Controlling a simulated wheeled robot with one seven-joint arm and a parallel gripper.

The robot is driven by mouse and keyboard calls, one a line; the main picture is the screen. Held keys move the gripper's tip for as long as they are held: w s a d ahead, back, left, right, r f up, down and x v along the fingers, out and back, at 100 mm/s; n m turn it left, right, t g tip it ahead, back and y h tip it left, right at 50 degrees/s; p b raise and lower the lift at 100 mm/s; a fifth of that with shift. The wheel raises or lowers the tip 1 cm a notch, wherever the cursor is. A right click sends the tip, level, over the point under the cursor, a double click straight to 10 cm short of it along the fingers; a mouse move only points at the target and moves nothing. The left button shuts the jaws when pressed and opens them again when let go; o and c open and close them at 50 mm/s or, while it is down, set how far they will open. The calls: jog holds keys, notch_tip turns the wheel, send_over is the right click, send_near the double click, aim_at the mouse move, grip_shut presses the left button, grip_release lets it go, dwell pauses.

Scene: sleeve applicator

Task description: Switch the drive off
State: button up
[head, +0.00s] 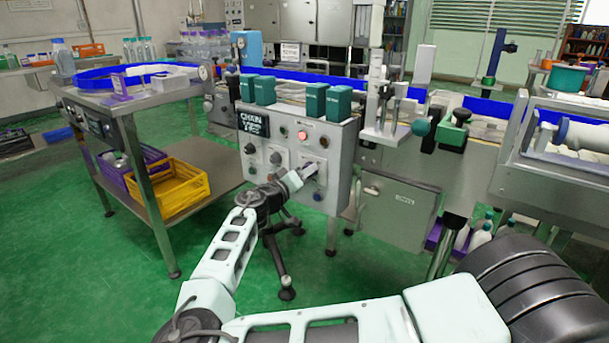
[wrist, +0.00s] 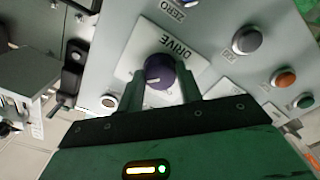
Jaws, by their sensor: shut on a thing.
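The drive knob (wrist: 159,71) is a dark purple round knob on a white plate (wrist: 190,52) lettered DRIVE, seen in the wrist view. My gripper (wrist: 160,80) has one finger on each side of the knob and is shut on it. In the head view my gripper (head: 308,172) reaches the right part of the grey control panel (head: 328,141). There the gripper covers the knob. I cannot surely read the knob's pointer setting.
Close by in the wrist view are a grey button (wrist: 246,40), an orange button (wrist: 284,78) and a green button (wrist: 303,101). A red lamp (head: 302,135) shows on the panel. Green boxes (head: 315,100) stand on top. A yellow crate (head: 180,185) sits on the left cart's shelf.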

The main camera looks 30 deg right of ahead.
jog(key=shift+n, duration=0.3)
jog(key=shift+r+n+p, duration=0.1)
jog(key=shift+n+p, duration=4.85)
jog(key=shift+n, duration=3.75)
jog(key=o, duration=1)
jog(key=shift+a, duration=0.1)
jog(key=v, duration=1.7)
jog(key=shift+s+a, duration=0.1)
